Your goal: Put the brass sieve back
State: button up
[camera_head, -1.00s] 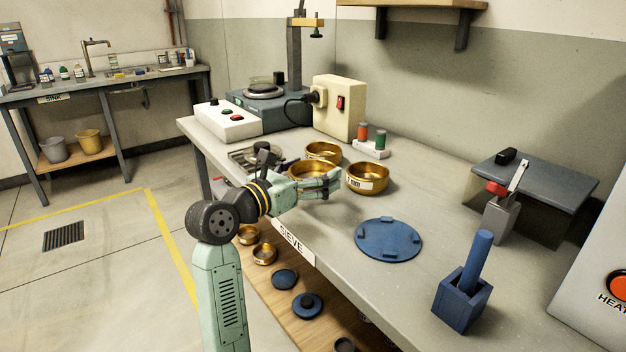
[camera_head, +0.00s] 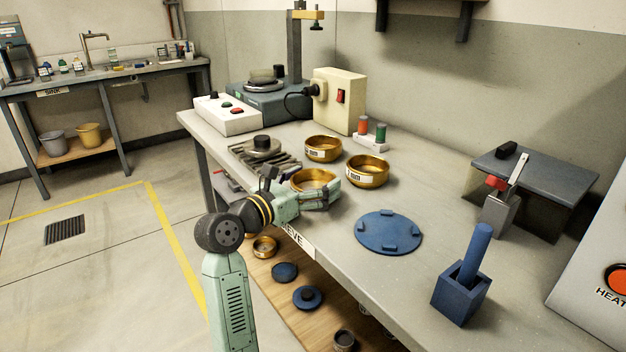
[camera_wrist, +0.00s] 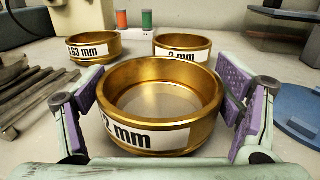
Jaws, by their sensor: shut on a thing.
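My gripper (camera_head: 322,196) is shut on a brass sieve (camera_head: 313,181), a round open pan. In the wrist view the sieve (camera_wrist: 160,100) sits upright between the two purple-padded fingers, and its white label, partly cut, ends in "2 mm". I cannot tell whether it touches the bench. Two more brass sieves stand behind it: one labelled ".63 mm" (camera_wrist: 93,47) at left and one labelled "2 mm" (camera_wrist: 183,46) at right. In the head view they are at the back (camera_head: 323,149) and at the right (camera_head: 367,171).
A blue round plate with raised tabs (camera_head: 388,232) lies right of my gripper on the bench. A blue holder with a rod (camera_head: 461,291) stands near the front edge. Slatted metal (camera_head: 275,162) lies left of the sieves. A lower shelf (camera_head: 272,258) holds small pans and lids.

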jog(key=shift+f, duration=0.15)
jog(key=o, duration=1.2)
jog(key=shift+f, duration=0.1)
jog(key=shift+c, duration=0.2)
